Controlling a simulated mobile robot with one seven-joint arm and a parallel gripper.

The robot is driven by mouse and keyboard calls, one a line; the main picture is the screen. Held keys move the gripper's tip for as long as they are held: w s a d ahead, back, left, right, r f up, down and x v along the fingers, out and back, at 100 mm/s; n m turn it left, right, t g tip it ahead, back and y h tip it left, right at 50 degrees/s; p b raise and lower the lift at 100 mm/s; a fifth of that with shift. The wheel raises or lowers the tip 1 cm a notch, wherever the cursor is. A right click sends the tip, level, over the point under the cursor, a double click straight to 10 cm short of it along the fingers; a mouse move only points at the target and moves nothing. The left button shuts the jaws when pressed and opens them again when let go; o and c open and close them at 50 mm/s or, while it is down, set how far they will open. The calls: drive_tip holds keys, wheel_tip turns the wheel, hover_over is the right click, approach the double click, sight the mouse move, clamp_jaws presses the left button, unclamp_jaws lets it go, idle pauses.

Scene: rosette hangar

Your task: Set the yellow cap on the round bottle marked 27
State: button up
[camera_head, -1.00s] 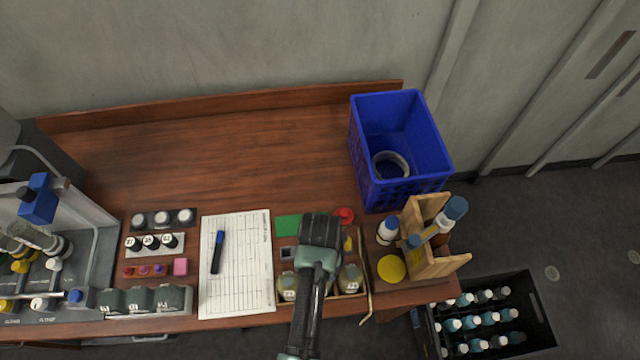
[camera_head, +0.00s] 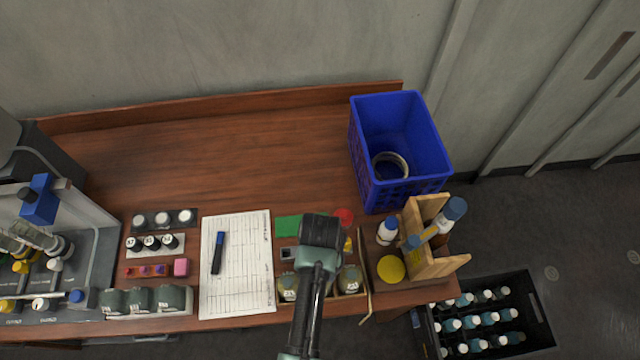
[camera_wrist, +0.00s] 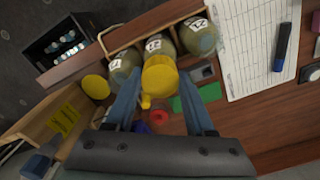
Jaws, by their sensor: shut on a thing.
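The yellow cap (camera_wrist: 160,75) is between my fingertips in the wrist view; my gripper (camera_wrist: 163,88) is shut on it. Three round bottles stand in a wooden rack (camera_wrist: 150,22): a left one (camera_wrist: 122,66), a middle one (camera_wrist: 157,45) and a right one (camera_wrist: 198,37). Their white labels are too small to read surely. The cap overlaps the near edge of the middle bottle in this view; I cannot tell whether they touch. In the head view my gripper (camera_head: 320,232) hides the cap and the middle bottle, while the outer bottles (camera_head: 287,286) (camera_head: 350,279) show on either side.
A flat yellow disc (camera_head: 391,268) and a wooden holder (camera_head: 425,250) with bottles stand to the right. A blue crate (camera_head: 400,188) is behind. A red round thing (camera_head: 343,217) and a green pad (camera_head: 288,227) lie near my gripper. The paper sheet (camera_head: 240,265) and marker (camera_head: 217,252) are left.

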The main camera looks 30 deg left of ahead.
drive_tip(key=shift+f, duration=0.25)
idle(1.2)
drive_tip(key=o, duration=1.4)
wheel_tip(320, 180, up, 3)
drive_tip(key=p, duration=0.3)
drive_tip(key=shift+r, duration=2.25)
